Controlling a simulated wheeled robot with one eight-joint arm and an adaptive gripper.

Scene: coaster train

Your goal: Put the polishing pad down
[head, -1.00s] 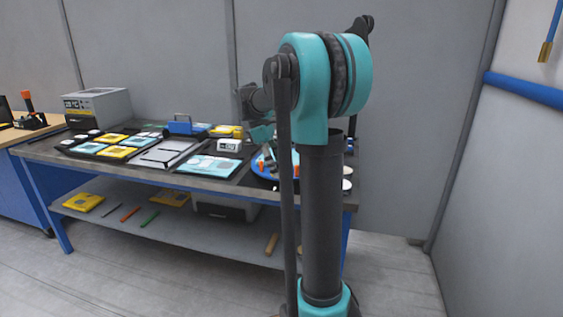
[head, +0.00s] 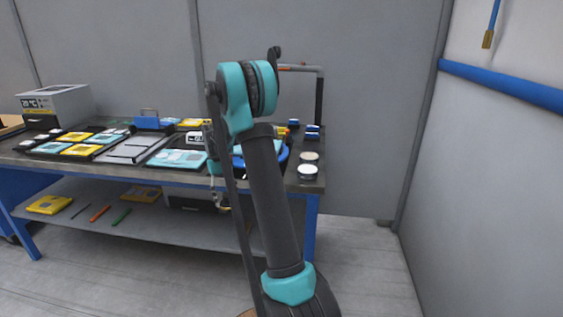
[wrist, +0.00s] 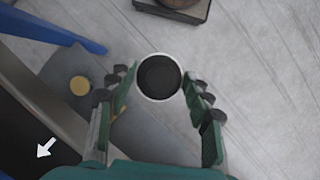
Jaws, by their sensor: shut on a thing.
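The polishing pad (wrist: 159,77) shows in the wrist view as a round piece with a white rim and a dark face. My gripper (wrist: 158,85) is shut on it, with one green finger at each side. In the head view my gripper (head: 219,197) hangs in front of the table's front edge, partly hidden by my arm, and the pad cannot be made out clearly there. In the wrist view the pad is over the floor, just off the table edge.
The workbench (head: 285,183) carries yellow and light-blue packs, a grey tray (head: 130,150), a blue dish (head: 283,154) and two round pale-topped pieces (head: 308,170) at its right end. A lower shelf (head: 150,215) holds tools. Floor is clear to the right.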

